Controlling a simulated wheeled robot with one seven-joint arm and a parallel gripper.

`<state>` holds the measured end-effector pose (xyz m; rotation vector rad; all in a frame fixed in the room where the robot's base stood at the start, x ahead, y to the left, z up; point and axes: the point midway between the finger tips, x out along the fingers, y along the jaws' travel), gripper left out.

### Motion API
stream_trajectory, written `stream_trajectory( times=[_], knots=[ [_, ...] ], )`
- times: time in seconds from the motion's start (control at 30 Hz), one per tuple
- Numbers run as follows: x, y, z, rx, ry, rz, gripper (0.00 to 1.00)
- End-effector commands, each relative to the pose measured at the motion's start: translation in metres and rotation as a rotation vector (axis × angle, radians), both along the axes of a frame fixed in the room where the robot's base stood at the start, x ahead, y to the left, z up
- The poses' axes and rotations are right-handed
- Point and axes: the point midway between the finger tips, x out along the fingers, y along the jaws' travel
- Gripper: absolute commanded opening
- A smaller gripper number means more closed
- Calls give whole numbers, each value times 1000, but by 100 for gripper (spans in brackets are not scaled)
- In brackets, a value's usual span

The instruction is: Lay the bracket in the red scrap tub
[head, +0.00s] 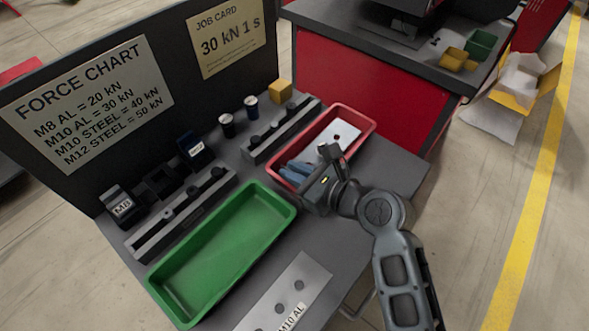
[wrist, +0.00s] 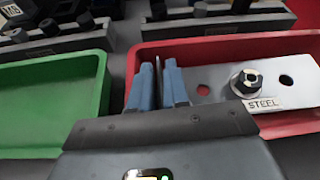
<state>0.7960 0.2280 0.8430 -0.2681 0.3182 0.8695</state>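The bracket (wrist: 212,80) is a pale flat plate with holes, a dark nut and a tag reading STEEL. It lies inside the red scrap tub (wrist: 297,127), and in the head view the plate (head: 347,131) shows within the red rim (head: 371,121). My gripper (head: 296,170) is low over the near left end of the tub, its blue fingers pointing into it. In the wrist view the fingers (wrist: 158,85) stand apart with a narrow gap, at the plate's left end. The right finger hides that end.
A green tub (head: 221,248) stands left of the red tub. Another plate, marked M10 AL (head: 293,285), lies on the bench front. Dark racks (head: 182,212) and small cans (head: 227,125) stand behind. A panel with a force chart (head: 87,103) closes the back.

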Motion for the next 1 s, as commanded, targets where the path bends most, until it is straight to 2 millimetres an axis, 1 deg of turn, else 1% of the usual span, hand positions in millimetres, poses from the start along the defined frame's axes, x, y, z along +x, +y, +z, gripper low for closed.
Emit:
stream_trajectory(
  times=[0.03,0.27,0.37,0.43,0.57,0.8,1.0],
  knots=[
    [-1,1,-5,-3,6,3,18],
    [-2,2,-5,-4,7,4,18],
    [-1,2,2,-3,5,3,18],
    [-2,1,10,-2,3,3,18],
    [-18,-17,19,2,6,1,18],
    [-49,-54,40,1,2,0,18],
    [-66,-75,51,-1,3,1,18]
  ],
)
